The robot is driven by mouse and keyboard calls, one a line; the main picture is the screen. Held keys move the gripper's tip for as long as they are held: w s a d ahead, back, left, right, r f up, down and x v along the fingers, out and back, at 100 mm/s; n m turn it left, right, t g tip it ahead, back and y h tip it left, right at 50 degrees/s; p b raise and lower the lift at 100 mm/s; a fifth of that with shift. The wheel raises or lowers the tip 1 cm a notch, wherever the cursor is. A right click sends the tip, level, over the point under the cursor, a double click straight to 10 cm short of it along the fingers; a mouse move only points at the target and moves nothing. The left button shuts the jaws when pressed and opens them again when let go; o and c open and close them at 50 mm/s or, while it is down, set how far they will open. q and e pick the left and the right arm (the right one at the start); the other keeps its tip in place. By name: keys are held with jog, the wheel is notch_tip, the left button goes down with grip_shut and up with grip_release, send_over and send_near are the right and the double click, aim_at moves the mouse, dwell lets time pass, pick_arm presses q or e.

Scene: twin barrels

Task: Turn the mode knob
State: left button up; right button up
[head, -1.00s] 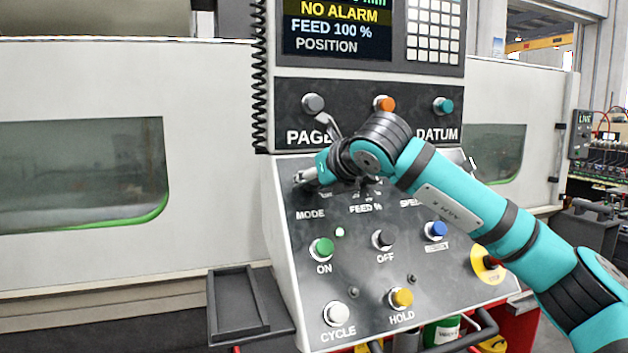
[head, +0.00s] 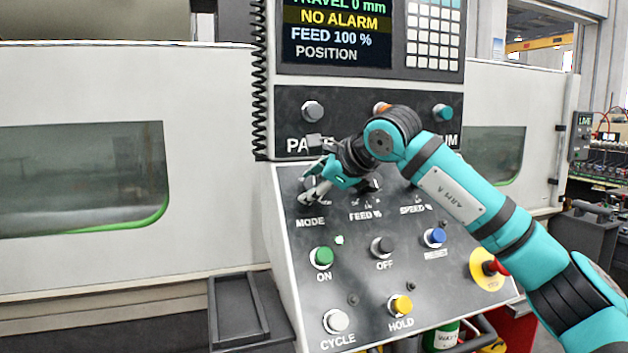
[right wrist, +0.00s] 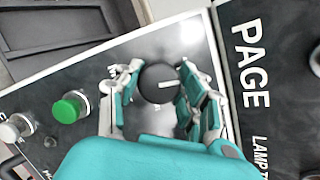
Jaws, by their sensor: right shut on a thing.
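The mode knob is a round dark knob with a white pointer line, above the MODE label on the sloped panel (head: 365,275). In the right wrist view the knob (right wrist: 152,88) sits between the two fingers. My right gripper (head: 316,188) reaches down to it from the right, and its fingers cover most of the knob in the head view. In the wrist view the right gripper (right wrist: 155,90) has one finger on each side of the knob and is shut on it. My left gripper is not in view.
The green ON button (head: 322,257) and black OFF button (head: 382,246) lie below the knob. The PAGE button (head: 313,111) is on the panel above. A red emergency stop (head: 492,267) on a yellow ring is at the right. A grey tray (head: 215,310) stands at lower left.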

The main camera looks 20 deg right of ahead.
jog(key=shift+n+g+p, duration=0.3)
jog(key=shift+n+p, duration=0.1)
jog(key=shift+n, duration=0.5)
jog(key=o, duration=1.2)
jog(key=shift+c, duration=0.2)
jog(key=shift+s+r, duration=0.1)
jog(key=v, duration=1.1)
jog(key=shift+s+d, duration=0.15)
jog(key=shift+s, duration=0.1)
